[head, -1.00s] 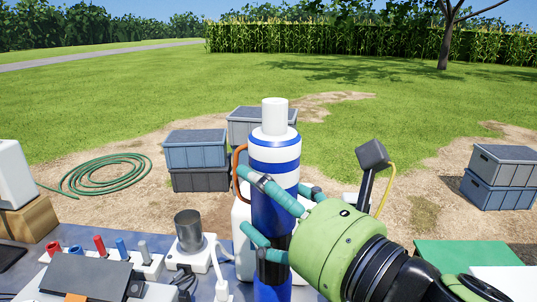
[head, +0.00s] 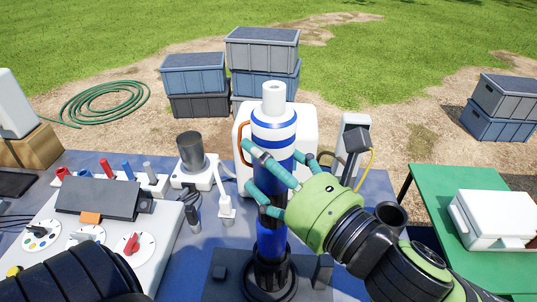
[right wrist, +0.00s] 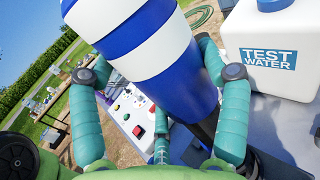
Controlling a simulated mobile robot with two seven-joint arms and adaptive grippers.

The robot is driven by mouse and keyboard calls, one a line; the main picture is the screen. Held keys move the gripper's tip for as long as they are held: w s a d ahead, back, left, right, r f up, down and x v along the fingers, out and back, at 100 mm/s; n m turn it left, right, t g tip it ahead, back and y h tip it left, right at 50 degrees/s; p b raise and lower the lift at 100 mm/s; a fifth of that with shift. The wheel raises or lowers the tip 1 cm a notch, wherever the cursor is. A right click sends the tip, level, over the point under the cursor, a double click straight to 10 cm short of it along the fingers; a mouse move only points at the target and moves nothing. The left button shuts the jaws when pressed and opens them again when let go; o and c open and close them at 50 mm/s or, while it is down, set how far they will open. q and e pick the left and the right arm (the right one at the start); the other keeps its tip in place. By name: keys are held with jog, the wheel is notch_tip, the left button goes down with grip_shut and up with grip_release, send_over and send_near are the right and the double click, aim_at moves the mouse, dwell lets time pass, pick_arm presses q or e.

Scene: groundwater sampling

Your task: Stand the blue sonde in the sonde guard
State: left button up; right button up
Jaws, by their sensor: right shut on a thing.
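The blue sonde (head: 272,160) is an upright cylinder with white bands and a white top, in the middle of the head view. My right gripper (head: 268,186) is shut around it from the right. The sonde also fills the middle of the right wrist view (right wrist: 140,45), between the teal fingers (right wrist: 160,95). Below the sonde, a black round holder on a dark plate (head: 222,287), apparently the sonde guard, stands on the blue table. The sonde's lower end lines up with it; I cannot tell how far it is inside. My left gripper is out of view.
A white TEST WATER container (right wrist: 270,45) stands behind the sonde. A control panel (head: 150,262) with knobs and a grey cup (head: 190,152) are left. A dark open tube (head: 390,216) is right, near a green table (head: 440,185) bearing a white case (head: 490,215).

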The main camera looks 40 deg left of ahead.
jog(key=shift+r, duration=0.15)
jog(key=o, duration=1.7)
jog(key=shift+f, duration=0.25)
jog(key=shift+r, duration=0.25)
jog(key=p+v, duration=0.9)
jog(key=v, duration=0.3)
jog(key=shift+f, duration=0.15)
